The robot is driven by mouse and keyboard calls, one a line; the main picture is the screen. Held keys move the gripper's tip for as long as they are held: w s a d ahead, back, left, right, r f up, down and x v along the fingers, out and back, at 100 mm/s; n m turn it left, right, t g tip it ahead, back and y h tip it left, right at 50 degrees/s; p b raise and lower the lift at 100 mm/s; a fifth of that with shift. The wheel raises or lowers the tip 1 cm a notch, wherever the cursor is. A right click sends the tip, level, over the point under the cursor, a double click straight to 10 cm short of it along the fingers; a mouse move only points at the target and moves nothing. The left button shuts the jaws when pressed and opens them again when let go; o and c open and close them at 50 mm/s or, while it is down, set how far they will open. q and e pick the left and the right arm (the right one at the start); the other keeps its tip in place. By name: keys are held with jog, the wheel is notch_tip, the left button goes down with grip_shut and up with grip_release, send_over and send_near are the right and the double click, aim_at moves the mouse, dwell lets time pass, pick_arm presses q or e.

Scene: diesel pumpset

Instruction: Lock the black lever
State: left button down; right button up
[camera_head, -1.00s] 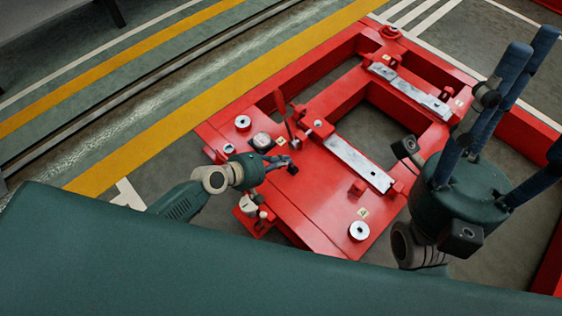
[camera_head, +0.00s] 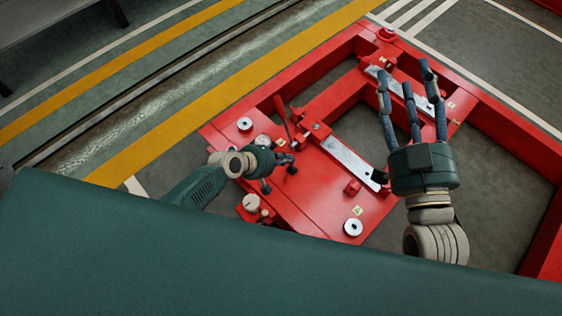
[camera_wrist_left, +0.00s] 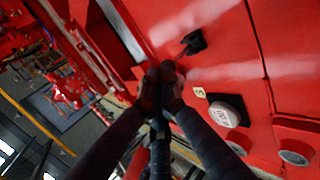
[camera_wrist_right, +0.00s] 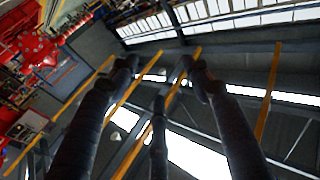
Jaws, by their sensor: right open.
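The black lever (camera_head: 292,170) is a small dark piece on the red frame, just by the tips of my left gripper (camera_head: 286,159). In the left wrist view a black lever end (camera_wrist_left: 193,42) with a thin stem stands on the red surface, just beyond the fingertips. My right gripper (camera_head: 408,85) is open and empty, fingers spread upward over the frame's right side.
A red lever (camera_head: 283,115) stands upright on the red frame (camera_head: 322,205), close beyond my left gripper. Metal strips (camera_head: 350,158) and round silver discs (camera_head: 353,227) sit on the frame. Yellow-striped floor (camera_head: 150,152) lies left of it.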

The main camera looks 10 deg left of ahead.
pick_arm(q)
jog(key=shift+w+d+r+g+y+p, duration=0.3)
jog(key=shift+g+p, duration=0.2)
jog(key=shift+p, duration=0.65)
jog(key=shift+w+d+g+y+p, duration=0.3)
jog(key=shift+w+g+p, duration=0.15)
jog(key=shift+p, duration=0.55)
jog(key=shift+f, duration=0.15)
pick_arm(e)
jog(key=s+d+f+g+h, duration=0.1)
jog(key=s+d+f+g, duration=0.2)
jog(key=f, duration=0.8)
jog(key=s+d+f+g+h, duration=0.2)
jog(key=s+f+g, duration=0.6)
jog(key=f, duration=0.3)
jog(key=shift+s+d+m+g+h, duration=0.3)
jog(key=shift+d+g, duration=0.1)
jog(key=shift+g, duration=0.2)
pick_arm(q)
jog(key=shift+w, duration=0.1)
